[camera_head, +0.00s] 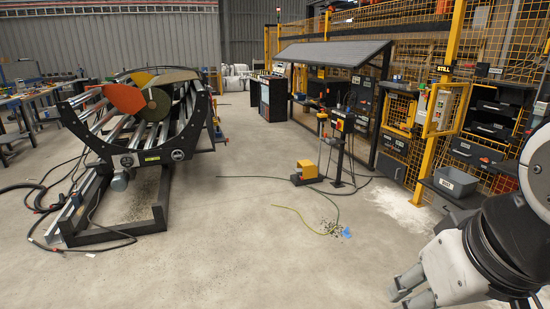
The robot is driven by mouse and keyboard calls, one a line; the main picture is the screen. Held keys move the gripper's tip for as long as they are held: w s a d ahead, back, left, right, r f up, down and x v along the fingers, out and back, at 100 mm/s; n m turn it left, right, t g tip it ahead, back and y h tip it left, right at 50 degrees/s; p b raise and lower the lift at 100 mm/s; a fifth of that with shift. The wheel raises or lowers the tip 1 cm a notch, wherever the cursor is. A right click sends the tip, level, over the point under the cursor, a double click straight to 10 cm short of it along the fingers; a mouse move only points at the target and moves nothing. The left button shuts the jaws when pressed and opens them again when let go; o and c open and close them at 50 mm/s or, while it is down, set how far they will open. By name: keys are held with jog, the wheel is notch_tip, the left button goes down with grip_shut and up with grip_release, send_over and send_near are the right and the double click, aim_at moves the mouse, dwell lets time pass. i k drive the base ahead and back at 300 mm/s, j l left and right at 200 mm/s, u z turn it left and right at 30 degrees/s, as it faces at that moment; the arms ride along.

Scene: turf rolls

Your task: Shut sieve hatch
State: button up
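A yellow-framed hatch or small gate (462,88) stands at the right of the head view, beside a yellow post with a sign. It looks swung out from the mesh fence, but I cannot tell for sure that it is the sieve hatch. My gripper (403,288) is at the bottom right, low in the picture, and its grey fingers point left. It is well apart from the yellow frame and touches nothing that I can see. Part of the gripper is cut off by the picture's lower edge, and its opening is not clear.
A roller machine (125,160) with orange and olive discs stands at the left, with black hoses on the floor. A yellow box (307,169) and a control stand (341,150) are mid-floor. A grey bin (455,181) sits at the right. The concrete in the centre is mostly clear.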

aim_at(430, 125)
jog(key=i, duration=1.9)
jog(key=i+j+z, duration=0.1)
jog(key=i, duration=0.35)
jog(key=i+j+z, duration=0.15)
jog(key=i, duration=0.3)
jog(key=i+j+z, duration=0.1)
jog(key=i, duration=0.35)
jog(key=i+j+z, duration=0.1)
jog(key=i+j, duration=0.15)
jog(key=i, duration=0.2)
jog(key=i+j+z, duration=0.2)
jog(key=z, duration=0.25)
jog(key=i+j+z, duration=0.65)
jog(key=z, duration=0.2)
jog(key=i+j+z, duration=0.15)
jog(key=j+z, duration=0.3)
jog(key=i+j+z, duration=0.25)
jog(key=j, duration=0.4)
jog(key=i+j, duration=0.1)
jog(key=i, duration=0.85)
